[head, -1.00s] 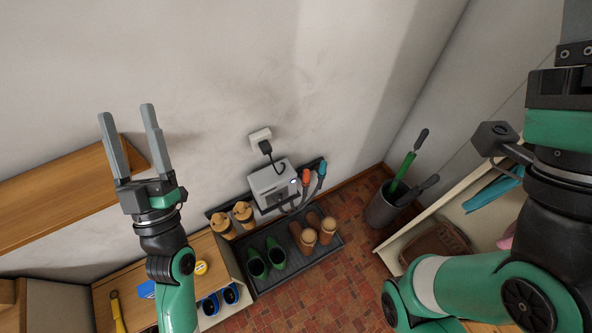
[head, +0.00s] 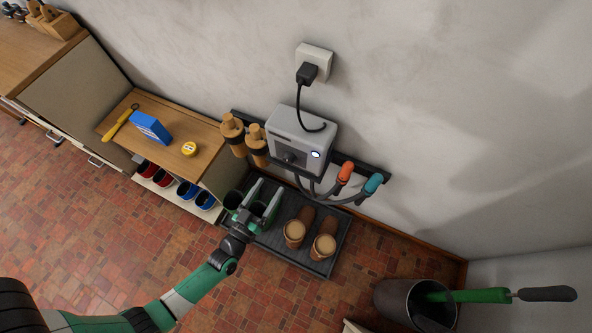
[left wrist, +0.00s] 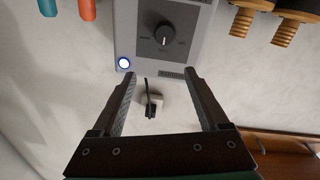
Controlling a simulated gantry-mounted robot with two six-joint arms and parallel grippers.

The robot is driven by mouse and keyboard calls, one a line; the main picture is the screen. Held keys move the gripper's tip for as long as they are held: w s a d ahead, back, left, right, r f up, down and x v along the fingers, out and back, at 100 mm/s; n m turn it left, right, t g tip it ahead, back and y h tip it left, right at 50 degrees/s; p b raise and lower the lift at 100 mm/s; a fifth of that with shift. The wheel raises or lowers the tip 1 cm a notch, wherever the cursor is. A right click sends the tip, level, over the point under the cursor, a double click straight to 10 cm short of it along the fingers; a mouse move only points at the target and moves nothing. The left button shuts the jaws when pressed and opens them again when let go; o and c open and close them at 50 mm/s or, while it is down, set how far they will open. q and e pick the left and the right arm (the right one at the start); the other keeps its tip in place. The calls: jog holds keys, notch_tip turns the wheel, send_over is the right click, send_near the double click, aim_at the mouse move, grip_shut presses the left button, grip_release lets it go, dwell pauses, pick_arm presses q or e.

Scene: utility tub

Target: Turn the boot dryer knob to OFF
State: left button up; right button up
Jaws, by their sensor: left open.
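The boot dryer (head: 298,140) is a grey box mounted on the wall, with a power cord running up to a plug in a white socket. Its dark round knob (head: 291,158) is on the front, beside a lit blue-white light (head: 315,154). In the left wrist view the knob (left wrist: 164,34) shows a white pointer mark; the lettering around it is too small to read. My left gripper (head: 263,189) is open and empty, below the dryer in the head view and apart from the knob. Its fingers (left wrist: 160,80) also show in the left wrist view. My right gripper is not in view.
Orange (head: 345,172) and teal (head: 372,184) hose ends sit right of the dryer, wooden boot forms (head: 232,133) left. Brown boots (head: 296,232) stand on a dark tray below. A wooden bench (head: 165,150) is at left, a bucket (head: 388,296) at lower right.

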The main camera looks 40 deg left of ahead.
aim_at(287, 161)
pick_arm(q)
jog(key=w+a+f+b, duration=0.1)
jog(key=w, duration=0.2)
jog(key=w+a+f+b, duration=0.1)
jog(key=w+b, duration=0.1)
jog(key=w, duration=0.1)
jog(key=w+a+f+b, duration=0.1)
jog(key=w, duration=0.2)
jog(key=shift+w+f+b, duration=0.15)
jog(key=shift+w+b, duration=0.05)
jog(key=shift+b, duration=0.15)
jog(key=shift+w, duration=0.55)
grip_shut()
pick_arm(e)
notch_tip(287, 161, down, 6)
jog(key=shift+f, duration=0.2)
